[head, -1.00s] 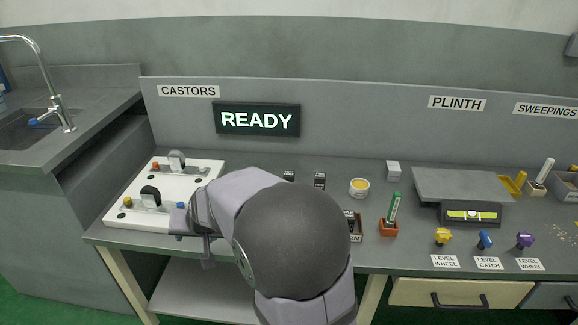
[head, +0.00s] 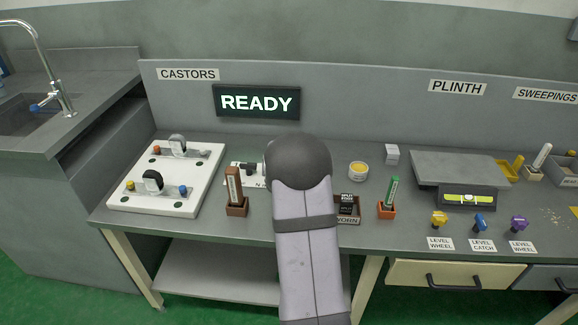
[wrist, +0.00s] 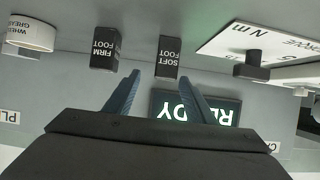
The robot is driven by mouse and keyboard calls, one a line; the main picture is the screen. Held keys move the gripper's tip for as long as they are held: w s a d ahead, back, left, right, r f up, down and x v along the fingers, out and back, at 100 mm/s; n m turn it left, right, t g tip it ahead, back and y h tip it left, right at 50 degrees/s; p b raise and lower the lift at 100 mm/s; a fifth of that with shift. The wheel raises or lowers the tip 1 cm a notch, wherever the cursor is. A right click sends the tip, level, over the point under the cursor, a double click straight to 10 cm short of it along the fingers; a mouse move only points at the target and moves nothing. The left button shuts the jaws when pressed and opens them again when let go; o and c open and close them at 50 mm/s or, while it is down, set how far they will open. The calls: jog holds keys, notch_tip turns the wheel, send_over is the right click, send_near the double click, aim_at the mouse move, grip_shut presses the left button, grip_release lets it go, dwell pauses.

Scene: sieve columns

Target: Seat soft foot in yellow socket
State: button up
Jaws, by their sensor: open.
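The soft foot (wrist: 169,55) is a small black block with a white SOFT FOOT label, standing on the bench in the wrist view. My gripper (wrist: 149,79) is open and empty, its blue fingers pointing toward the soft foot, apart from it. In the head view my arm hides the soft foot and the fingers. The white castor board (head: 196,204) lies at the left with two castors on grey plates. A yellow piece (head: 130,185) sits at the left end of the front plate; I cannot tell if it is the yellow socket.
A similar FIRM FOOT block (wrist: 105,48) stands beside the soft foot. A grease tub (wrist: 31,34) and a white gauge plate (wrist: 225,40) flank them.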

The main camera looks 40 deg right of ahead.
jog(key=shift+w+a+x, duration=0.1)
jog(key=shift+a+x, duration=0.05)
jog(key=shift+x, duration=1.25)
jog(key=shift+w+a+x, duration=0.1)
jog(key=shift+w+x, duration=0.05)
jog(key=shift+x, duration=2.05)
jog(key=c, duration=1.2)
jog(key=shift+r, duration=0.15)
